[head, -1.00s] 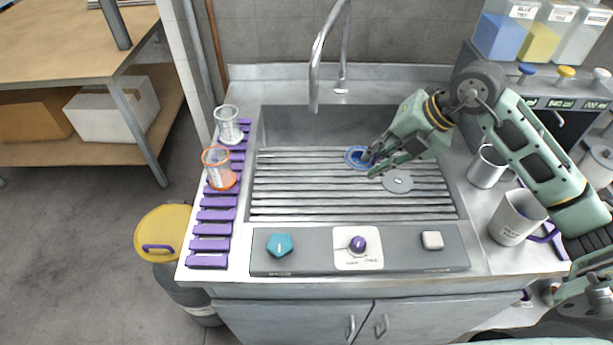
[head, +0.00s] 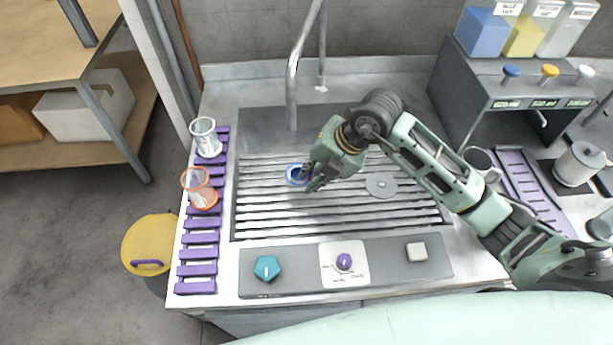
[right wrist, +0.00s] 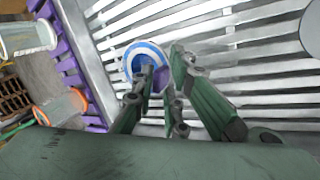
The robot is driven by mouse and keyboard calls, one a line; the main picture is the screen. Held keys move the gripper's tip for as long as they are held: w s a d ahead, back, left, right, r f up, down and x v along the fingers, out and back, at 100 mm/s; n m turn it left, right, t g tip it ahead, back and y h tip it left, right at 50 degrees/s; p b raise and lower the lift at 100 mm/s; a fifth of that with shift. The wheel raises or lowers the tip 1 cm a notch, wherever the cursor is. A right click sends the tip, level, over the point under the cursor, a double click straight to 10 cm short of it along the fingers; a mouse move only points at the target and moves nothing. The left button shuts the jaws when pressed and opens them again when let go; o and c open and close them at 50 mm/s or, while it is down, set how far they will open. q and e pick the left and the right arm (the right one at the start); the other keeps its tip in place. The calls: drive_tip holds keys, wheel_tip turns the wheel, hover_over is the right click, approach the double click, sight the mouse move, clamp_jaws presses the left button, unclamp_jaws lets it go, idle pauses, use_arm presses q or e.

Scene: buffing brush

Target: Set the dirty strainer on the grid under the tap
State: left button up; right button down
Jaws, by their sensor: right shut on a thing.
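A blue-rimmed round strainer (head: 294,175) is over the left half of the slatted metal grid (head: 340,226). My right gripper (head: 308,177) is shut on it. The right wrist view shows the strainer's blue and white rim (right wrist: 128,62) between and beyond the fingers (right wrist: 164,84). Its lower part is hidden, so I cannot tell whether it touches the grid. The tap (head: 292,100) has its spout end just behind the strainer in the picture. My left gripper is not in view.
A grey disc (head: 382,185) lies on the grid's right. A control panel (head: 300,270) runs along the front. A mug (head: 481,160) stands at right.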

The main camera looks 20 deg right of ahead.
sight(307, 181)
drive_tip(key=shift+p+x, duration=0.3)
drive_tip(key=shift+x, duration=0.85)
wheel_tip(307, 181, down, 2)
drive_tip(key=shift+w+f+p, duration=0.1)
drive_tip(key=shift+w+p, duration=0.1)
drive_tip(key=shift+p, duration=0.15)
drive_tip(key=shift+f, duration=0.5)
drive_tip(key=c, duration=1.8)
unclamp_jaws()
drive_tip(key=shift+o, duration=0.3)
drive_tip(key=shift+d+r, duration=0.1)
drive_tip(key=shift+r, duration=0.2)
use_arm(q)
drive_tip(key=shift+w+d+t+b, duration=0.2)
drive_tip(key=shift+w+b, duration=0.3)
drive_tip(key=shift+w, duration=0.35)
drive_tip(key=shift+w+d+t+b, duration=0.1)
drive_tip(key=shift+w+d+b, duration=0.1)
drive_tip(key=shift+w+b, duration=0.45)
use_arm(e)
drive_tip(key=v, duration=1.1)
drive_tip(key=shift+s+r, duration=0.2)
drive_tip(key=shift+r, duration=0.2)
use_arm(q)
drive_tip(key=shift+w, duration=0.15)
